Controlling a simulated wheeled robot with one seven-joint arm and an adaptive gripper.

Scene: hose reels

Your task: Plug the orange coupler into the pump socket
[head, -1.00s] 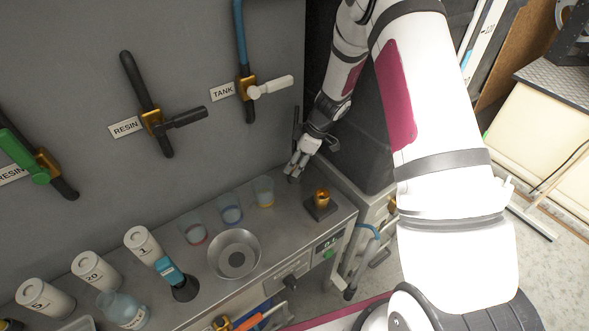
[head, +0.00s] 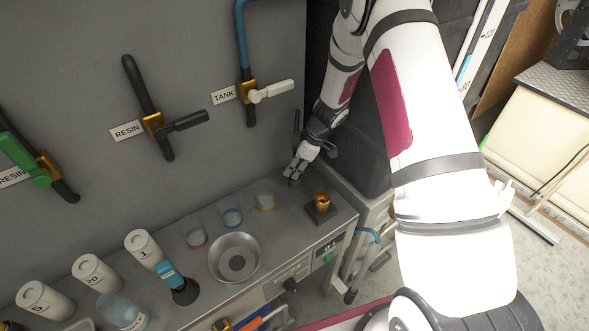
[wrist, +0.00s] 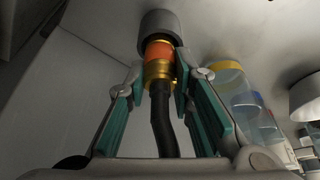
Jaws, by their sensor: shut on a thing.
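The coupler (wrist: 159,50) has an orange band above brass rings, with a black hose (wrist: 161,120) running from it. In the wrist view, my gripper (wrist: 160,75) is shut on the coupler, a finger on each side of its brass part. A grey cylinder (wrist: 159,22) caps the coupler's far end; I cannot tell whether it is a holder or part of the coupler. In the head view, my gripper (head: 292,174) is low over the bench's back right, where the coupler is hidden. A brass socket (head: 323,198) stands on a dark square plate, right of and nearer than my gripper.
Several clear cups stand left of my gripper; the yellow-marked cup (head: 264,196) is closest. A metal bowl (head: 235,257) stands farther left. The grey wall panel (head: 210,140) rises behind the bench, with valve handles on it. The bench's right end (head: 345,215) is close to the socket.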

